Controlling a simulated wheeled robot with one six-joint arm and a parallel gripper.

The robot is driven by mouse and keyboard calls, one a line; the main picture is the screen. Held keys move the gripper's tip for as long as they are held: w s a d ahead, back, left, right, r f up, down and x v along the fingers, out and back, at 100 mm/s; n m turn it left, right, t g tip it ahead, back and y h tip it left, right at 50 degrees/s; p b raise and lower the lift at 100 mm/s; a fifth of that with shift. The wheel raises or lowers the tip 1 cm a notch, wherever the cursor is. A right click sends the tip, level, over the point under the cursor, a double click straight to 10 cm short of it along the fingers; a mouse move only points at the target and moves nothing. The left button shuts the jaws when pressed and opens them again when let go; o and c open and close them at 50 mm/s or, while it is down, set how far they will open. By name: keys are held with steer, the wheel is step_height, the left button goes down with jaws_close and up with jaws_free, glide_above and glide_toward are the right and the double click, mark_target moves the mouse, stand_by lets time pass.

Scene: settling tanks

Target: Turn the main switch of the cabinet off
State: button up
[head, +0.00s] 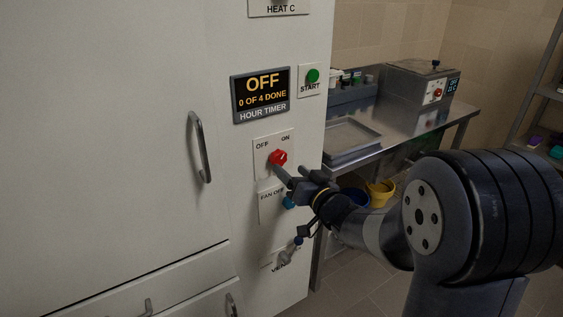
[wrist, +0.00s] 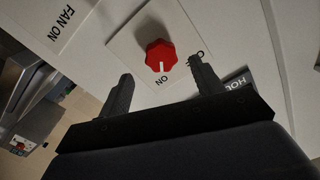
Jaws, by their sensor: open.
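The main switch is a red knob (head: 278,157) on a white plate marked OFF at left and ON at right, on the front of the white cabinet (head: 120,120). In the wrist view the knob (wrist: 160,55) has a white mark pointing at the word ON. My gripper (head: 289,173) is open and empty, just below and right of the knob in the head view. In the wrist view my gripper (wrist: 160,72) has its two fingers apart, one to each side below the knob. I see no contact with the knob.
A blue fan knob (head: 288,202) sits close below, partly behind my gripper, with a vent lever (head: 291,250) lower down. Above are the hour timer (head: 262,94) reading OFF and a green START button (head: 313,76). A door handle (head: 200,147) stands out at left. A steel bench (head: 400,128) is at right.

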mark_target(280, 161)
steer(key=shift+x, duration=2.8)
steer(key=shift+c, duration=0.3)
steer(key=c, duration=0.9)
